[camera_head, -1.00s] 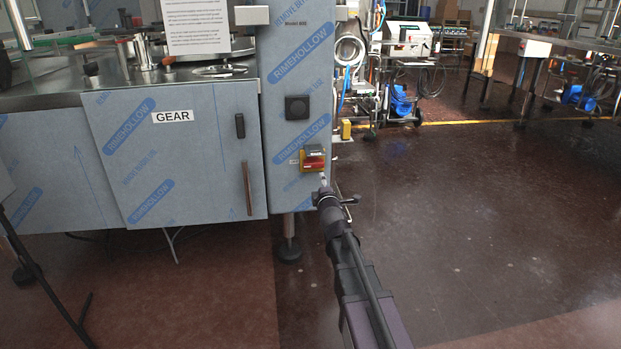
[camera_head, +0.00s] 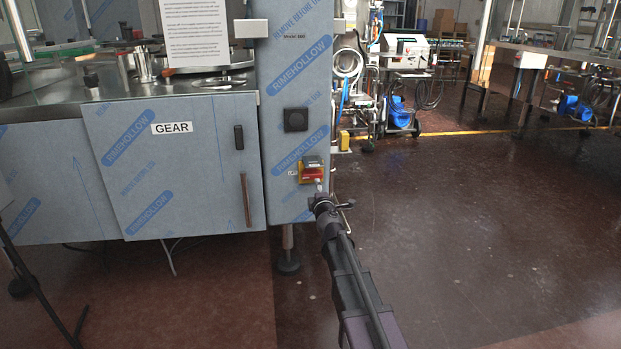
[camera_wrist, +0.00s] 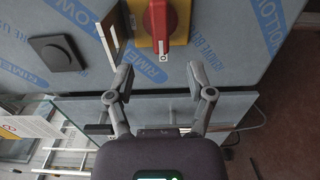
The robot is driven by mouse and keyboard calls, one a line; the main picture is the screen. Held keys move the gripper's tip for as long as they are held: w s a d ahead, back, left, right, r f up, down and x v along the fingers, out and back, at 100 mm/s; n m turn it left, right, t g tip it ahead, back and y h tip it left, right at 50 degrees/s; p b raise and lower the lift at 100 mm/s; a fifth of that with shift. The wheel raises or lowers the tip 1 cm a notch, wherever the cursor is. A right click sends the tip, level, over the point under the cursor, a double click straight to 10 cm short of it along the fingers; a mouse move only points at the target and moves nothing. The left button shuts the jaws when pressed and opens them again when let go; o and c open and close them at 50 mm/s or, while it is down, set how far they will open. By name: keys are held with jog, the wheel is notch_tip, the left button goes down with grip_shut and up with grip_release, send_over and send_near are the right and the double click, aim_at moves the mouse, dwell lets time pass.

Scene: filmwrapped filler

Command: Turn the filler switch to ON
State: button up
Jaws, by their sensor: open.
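The filler switch (camera_head: 311,172) is a red rotary handle on a yellow plate, low on the film-wrapped cabinet column (camera_head: 295,60). In the wrist view the red handle (camera_wrist: 165,20) is at the top centre, ahead of my gripper and between the lines of its fingers. My gripper (camera_wrist: 158,85) is open and empty, with its two fingertips spread apart. They appear short of the handle. In the head view my gripper (camera_head: 321,190) is just below the switch, partly overlapping its lower edge. The upper end of the handle is cut off in the wrist view.
A black square knob (camera_head: 296,119) sits above the switch. Floor (camera_head: 450,220) to the right is clear. Wheeled machinery (camera_head: 405,75) stands behind.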

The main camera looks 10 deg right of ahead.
aim_at(312, 177)
jog(key=w, duration=1)
grip_shut()
jog(key=shift+a, duration=0.2)
jog(key=shift+d, duration=0.1)
